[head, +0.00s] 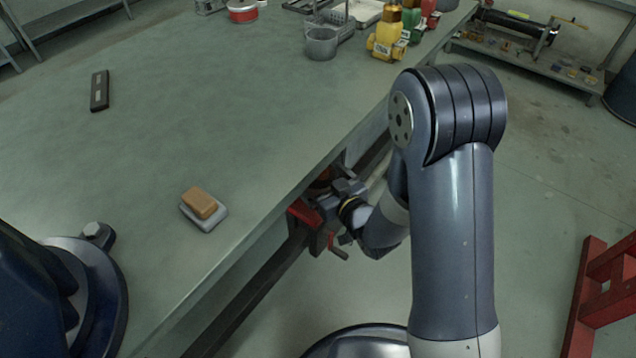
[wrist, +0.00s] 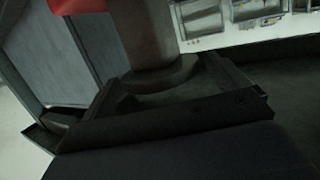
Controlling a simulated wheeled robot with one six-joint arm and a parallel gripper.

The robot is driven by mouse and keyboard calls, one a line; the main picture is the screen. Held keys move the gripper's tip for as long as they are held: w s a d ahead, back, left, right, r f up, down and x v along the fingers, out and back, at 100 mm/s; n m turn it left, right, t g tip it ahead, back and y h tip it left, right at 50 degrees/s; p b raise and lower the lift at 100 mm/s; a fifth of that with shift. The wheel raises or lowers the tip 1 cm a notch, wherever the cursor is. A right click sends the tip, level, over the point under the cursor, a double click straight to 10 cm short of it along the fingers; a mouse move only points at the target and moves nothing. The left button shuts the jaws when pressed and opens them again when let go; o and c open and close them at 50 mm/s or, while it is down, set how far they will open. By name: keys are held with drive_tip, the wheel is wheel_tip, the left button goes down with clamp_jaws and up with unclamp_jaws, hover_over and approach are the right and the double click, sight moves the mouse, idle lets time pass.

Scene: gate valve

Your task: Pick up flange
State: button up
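My gripper (head: 346,190) is low beside the right edge of the workbench, partly hidden by my arm. In the wrist view its two dark fingers (wrist: 168,80) are spread apart. A dull grey-brown cylindrical part with a wider rounded rim (wrist: 150,40) lies between and beyond the fingertips. It may be the flange, but the dim view does not settle this. I cannot tell whether the fingers touch it. In the head view a small brownish part (head: 320,180) shows next to the gripper, mostly hidden by the bench edge and gripper.
A red part (head: 305,212) sits at the workbench (head: 200,130) edge beside my gripper; red also shows in the wrist view (wrist: 75,5). A sponge on a dish (head: 202,205) lies on the bench.

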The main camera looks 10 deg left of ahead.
drive_tip(key=c, duration=1.5)
drive_tip(key=shift+r, duration=0.1)
drive_tip(key=shift+r, duration=0.1)
